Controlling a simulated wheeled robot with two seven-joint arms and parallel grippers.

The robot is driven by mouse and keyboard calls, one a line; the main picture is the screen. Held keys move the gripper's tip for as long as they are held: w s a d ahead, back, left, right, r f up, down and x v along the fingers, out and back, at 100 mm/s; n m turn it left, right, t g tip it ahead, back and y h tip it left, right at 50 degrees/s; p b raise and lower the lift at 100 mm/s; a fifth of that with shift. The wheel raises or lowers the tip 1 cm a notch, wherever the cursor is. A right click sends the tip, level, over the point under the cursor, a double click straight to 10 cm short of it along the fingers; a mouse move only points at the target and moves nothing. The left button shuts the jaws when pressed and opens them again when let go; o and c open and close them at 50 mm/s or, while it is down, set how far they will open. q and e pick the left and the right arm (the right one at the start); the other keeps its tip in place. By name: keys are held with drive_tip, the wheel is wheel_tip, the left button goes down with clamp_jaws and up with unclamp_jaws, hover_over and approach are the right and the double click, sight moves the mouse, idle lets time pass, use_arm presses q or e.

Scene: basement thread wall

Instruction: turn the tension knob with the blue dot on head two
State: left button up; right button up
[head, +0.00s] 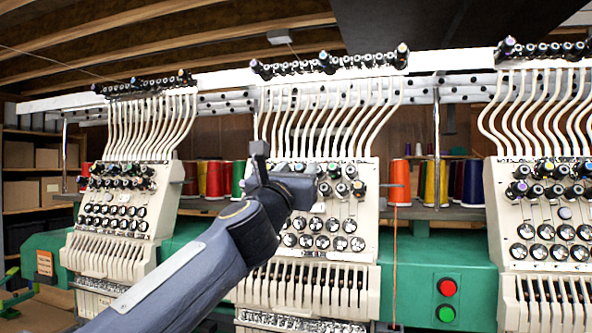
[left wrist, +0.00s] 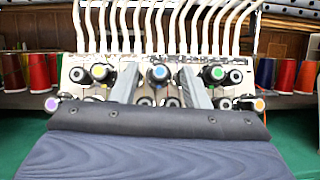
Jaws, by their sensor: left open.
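Head two (head: 345,235) is the middle cream embroidery head, with rows of black and silver tension knobs on its face. In the left wrist view, the knob with the blue dot (left wrist: 160,73) sits near the centre of the upper row. My left gripper (head: 272,172) is in front of this panel in the head view and hides its upper left knobs. The open fingers of the left gripper (left wrist: 160,88) stand on either side of the blue-dot knob, with a gap to each side. Whether they reach around it in depth is unclear. My right gripper is not in view.
White thread tubes (head: 335,115) rise above the panel. Other heads stand left (head: 125,210) and right (head: 545,215). Thread cones (head: 400,182) stand behind. A green beam (head: 415,265) carries two buttons.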

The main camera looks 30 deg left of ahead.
use_arm(q)
clamp_jaws()
drive_tip(key=shift+r, duration=0.1)
drive_tip(key=shift+a+r+m+h+p, duration=0.15)
drive_tip(key=shift+m+h+p, duration=0.75)
drive_tip(key=shift+m+p, duration=0.25)
drive_tip(key=m+g+h+p, duration=0.3)
drive_tip(key=m+p, duration=0.3)
drive_tip(key=a+r+m+g+h+p, duration=0.1)
drive_tip(key=m+g+h+p, duration=0.2)
drive_tip(key=m+p, duration=0.3)
drive_tip(key=m+g+h+p, duration=0.2)
drive_tip(key=m+h+p, duration=0.2)
drive_tip(key=m+p, duration=0.2)
drive_tip(key=shift+w+a+r+m+g, duration=0.1)
drive_tip(key=shift+r+m+g, duration=0.1)
drive_tip(key=shift+m, duration=0.3)
drive_tip(key=shift+a+r+m+g, duration=0.1)
drive_tip(key=shift+m+g, duration=0.1)
drive_tip(key=shift+m, duration=0.25)
drive_tip(key=shift+w+m+g+p, duration=0.1)
drive_tip(key=shift+m+g+p, duration=0.75)
drive_tip(key=shift+m, duration=0.25)
drive_tip(key=shift+w+d+m+g+y, duration=0.15)
drive_tip(key=shift+m+g+y, duration=0.65)
drive_tip(key=shift+m+g, duration=0.75)
drive_tip(key=shift+m, duration=0.25)
